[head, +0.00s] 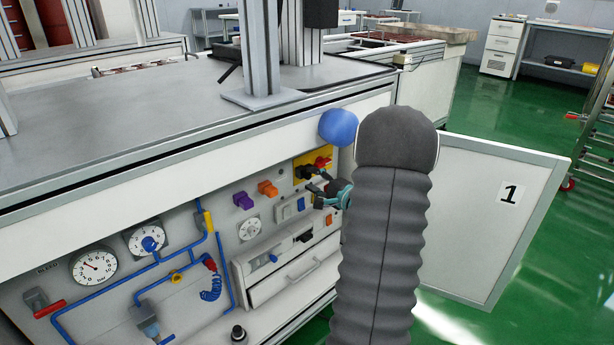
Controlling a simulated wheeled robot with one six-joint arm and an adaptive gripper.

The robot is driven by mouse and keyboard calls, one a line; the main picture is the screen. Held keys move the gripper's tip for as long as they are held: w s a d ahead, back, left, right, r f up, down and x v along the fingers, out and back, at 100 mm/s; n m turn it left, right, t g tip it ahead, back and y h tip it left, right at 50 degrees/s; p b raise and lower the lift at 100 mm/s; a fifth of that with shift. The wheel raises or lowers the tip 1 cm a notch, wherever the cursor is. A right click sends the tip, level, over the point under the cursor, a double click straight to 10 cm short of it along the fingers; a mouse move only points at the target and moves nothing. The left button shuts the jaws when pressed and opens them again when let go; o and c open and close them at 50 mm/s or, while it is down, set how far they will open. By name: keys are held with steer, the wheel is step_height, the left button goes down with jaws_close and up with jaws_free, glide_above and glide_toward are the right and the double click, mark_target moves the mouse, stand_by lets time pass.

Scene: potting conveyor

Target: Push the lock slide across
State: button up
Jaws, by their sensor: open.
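My gripper (318,189), black and teal, is small in the head view, in front of the right end of the cabinet's control panel (190,235). Its jaws are open and nothing shows between them. My grey arm hides part of its back and the panel's right end. A low white unit (261,272) on the panel has a blue-ended part (272,258) and a black block (303,237) on its face, below the gripper. I cannot tell which piece is the lock slide. Contact between gripper and panel cannot be made out.
A yellow plate with a red handle (320,162) is close above the gripper. Orange (268,188) and purple (243,201) blocks and a dial (250,229) are to its left. A drawer (298,279) lies below. An open door (490,215) marked 1 stands at right.

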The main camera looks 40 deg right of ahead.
mark_target(309, 177)
steer(key=shift+w+a, duration=0.15)
steer(key=shift+w, duration=1.45)
